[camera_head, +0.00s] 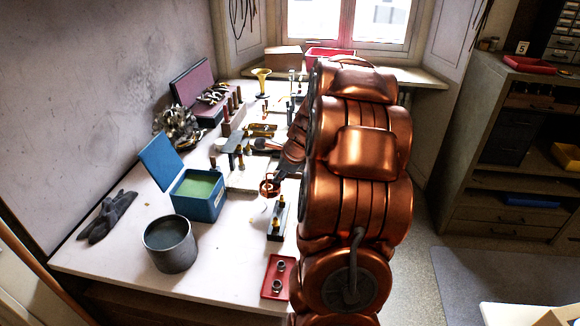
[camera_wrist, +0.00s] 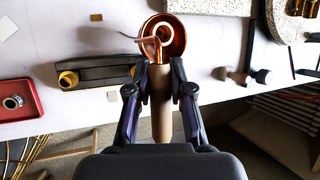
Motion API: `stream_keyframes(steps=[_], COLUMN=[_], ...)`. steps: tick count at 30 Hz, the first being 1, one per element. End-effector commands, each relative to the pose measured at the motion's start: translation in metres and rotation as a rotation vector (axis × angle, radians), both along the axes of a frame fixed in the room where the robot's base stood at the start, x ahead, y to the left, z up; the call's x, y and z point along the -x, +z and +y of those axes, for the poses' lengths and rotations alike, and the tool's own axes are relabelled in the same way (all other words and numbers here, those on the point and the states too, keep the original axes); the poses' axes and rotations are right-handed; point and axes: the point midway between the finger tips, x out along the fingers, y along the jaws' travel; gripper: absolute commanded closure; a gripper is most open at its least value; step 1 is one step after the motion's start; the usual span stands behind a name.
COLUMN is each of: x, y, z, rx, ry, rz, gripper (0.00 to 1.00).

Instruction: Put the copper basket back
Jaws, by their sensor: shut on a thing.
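The copper basket (camera_head: 269,187) is a small round copper cup; in the head view it shows just left of my arm, over the white workbench. In the wrist view the basket (camera_wrist: 178,34) lies straight ahead of the fingertips, with a brown handle (camera_wrist: 160,105) running back from it between the fingers. My gripper (camera_wrist: 160,88) is shut on this handle, one finger on each side. In the head view my gripper (camera_head: 284,172) is partly hidden by my arm. I cannot tell whether the basket touches the bench.
A dark block with brass ends (camera_wrist: 95,72) lies left of the basket in the wrist view. A red tray (camera_head: 268,291) with rings is near the front edge. A blue box (camera_head: 202,207), grey pot (camera_head: 170,246) and several tools crowd the bench. Bare bench (camera_head: 225,265) shows front centre.

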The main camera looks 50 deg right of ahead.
Motion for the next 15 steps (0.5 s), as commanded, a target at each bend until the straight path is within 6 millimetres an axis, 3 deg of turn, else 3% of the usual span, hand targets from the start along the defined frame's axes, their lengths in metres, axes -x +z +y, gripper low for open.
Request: stream_keyframes(steps=[15], x=[-0.026], y=[-0.005], z=[-0.065], rx=[0.001], ry=[0.003], rz=[0.0], gripper=[1.0])
